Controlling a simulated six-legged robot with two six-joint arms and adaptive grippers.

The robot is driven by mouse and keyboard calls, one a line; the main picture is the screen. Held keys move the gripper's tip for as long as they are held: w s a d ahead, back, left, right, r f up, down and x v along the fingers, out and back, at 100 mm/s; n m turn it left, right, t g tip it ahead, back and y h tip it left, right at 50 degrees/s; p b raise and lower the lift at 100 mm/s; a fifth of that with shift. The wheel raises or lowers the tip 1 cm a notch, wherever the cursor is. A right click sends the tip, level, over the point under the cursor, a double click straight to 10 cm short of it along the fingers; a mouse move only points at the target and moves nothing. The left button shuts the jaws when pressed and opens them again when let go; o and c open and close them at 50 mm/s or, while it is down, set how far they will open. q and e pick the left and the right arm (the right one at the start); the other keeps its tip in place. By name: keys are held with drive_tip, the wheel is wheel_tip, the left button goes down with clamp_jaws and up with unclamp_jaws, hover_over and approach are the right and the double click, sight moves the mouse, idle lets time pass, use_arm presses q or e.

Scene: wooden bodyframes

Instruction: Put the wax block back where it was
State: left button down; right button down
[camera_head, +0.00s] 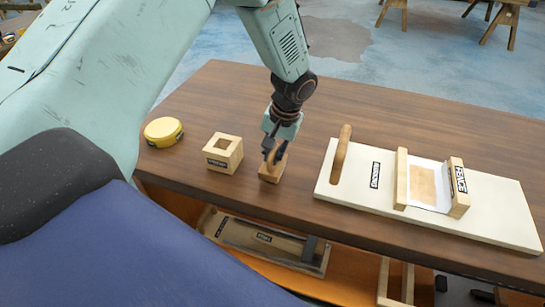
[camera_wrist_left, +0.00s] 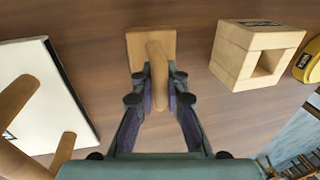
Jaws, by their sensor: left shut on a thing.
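My left gripper (camera_head: 269,148) is shut on the upright rounded handle of a small wooden block (camera_head: 271,174). The block rests on or just above the brown table, near its front edge. In the left wrist view the square block (camera_wrist_left: 138,45) lies flat beyond my fingers, and its handle (camera_wrist_left: 157,70) is between them. No label on it shows, so I cannot tell for sure that it is the wax block. A hollow, labelled wooden box (camera_head: 219,160) stands left of it, open at the top. My right gripper is not in view.
A round yellow tin (camera_head: 163,131) stands at the table's left. A cream board (camera_head: 500,216) with wooden fences (camera_head: 456,186), a white sheet between them and an upright handle (camera_head: 341,155) lies to the right. Bare table (camera_head: 240,92) is behind. A labelled tray (camera_head: 240,238) is below the tabletop.

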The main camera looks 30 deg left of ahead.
sight(278, 165)
use_arm(q)
drive_tip(key=shift+s+a+f, duration=0.1)
drive_tip(key=shift+a+f, duration=0.2)
drive_tip(key=shift+f, duration=0.35)
drive_tip(key=shift+a+f, duration=0.15)
drive_tip(key=shift+a, duration=0.3)
drive_tip(key=shift+d+f, duration=0.1)
drive_tip(key=shift+d, duration=0.45)
drive_tip(key=c, duration=1.8)
unclamp_jaws()
drive_tip(key=o, duration=0.4)
drive_tip(key=shift+a+f, duration=0.1)
drive_tip(key=shift+a, duration=0.35)
drive_tip(key=shift+d, duration=0.35)
drive_tip(key=shift+a+r, duration=0.1)
drive_tip(key=shift+r, duration=0.4)
drive_tip(key=p+v, duration=0.1)
drive_tip(key=v, duration=1)
drive_tip(key=shift+r, duration=0.35)
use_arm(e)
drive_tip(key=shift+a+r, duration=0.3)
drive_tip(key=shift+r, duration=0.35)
use_arm(q)
drive_tip(key=shift+a, duration=0.1)
